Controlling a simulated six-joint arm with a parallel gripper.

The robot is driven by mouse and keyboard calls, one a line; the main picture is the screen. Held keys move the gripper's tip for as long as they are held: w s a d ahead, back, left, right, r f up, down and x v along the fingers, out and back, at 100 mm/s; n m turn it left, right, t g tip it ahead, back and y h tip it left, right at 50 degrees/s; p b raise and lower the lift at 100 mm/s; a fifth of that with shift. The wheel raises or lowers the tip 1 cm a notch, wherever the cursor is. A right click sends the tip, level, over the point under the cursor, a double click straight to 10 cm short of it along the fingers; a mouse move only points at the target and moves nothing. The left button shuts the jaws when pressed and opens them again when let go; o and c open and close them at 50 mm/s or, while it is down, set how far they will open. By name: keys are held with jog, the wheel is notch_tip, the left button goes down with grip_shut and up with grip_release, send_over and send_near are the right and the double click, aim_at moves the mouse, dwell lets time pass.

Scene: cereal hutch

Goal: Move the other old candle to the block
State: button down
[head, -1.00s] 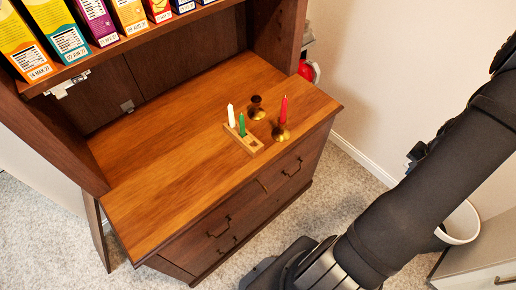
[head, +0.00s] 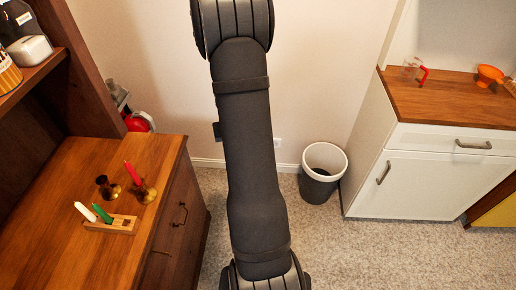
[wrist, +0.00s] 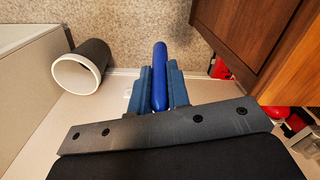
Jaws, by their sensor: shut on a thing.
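The wooden candle block (head: 112,229) lies on the cabinet top. It holds a white candle (head: 84,211) and a green candle (head: 102,213), both near its left and middle. Behind it stand two brass holders: an empty one (head: 103,187) and one (head: 146,193) bearing a red candle (head: 132,172). In the wrist view my gripper (wrist: 157,88) is shut on a long blue candle (wrist: 160,60), which sticks out beyond the fingers. The gripper itself is outside the head view.
The cabinet top (head: 95,160) has free room around the block. A waste bin (head: 322,170) stands on the carpet by a white cupboard (head: 430,180); it also shows in the wrist view (wrist: 82,64). A red object (head: 138,122) is behind the hutch's side.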

jog(key=s+a+r+n, duration=0.3)
jog(key=s+a, duration=0.3)
jog(key=a, duration=0.3)
jog(key=s+a+r+n, duration=0.3)
jog(key=s+a, duration=0.3)
jog(key=a, duration=0.4)
jog(key=s+a+r+n, duration=0.3)
jog(key=s+a, duration=0.2)
jog(key=s, duration=0.4)
jog(key=s+a+r+n, duration=0.2)
jog(key=s+a+r, duration=0.15)
jog(key=s, duration=0.45)
notch_tip(320, 180, down, 7)
jog(key=shift+a, duration=0.45)
jog(key=shift+f, duration=1.8)
jog(key=c, duration=1)
grip_release()
jog(key=shift+o, duration=0.2)
jog(key=shift+r, duration=0.1)
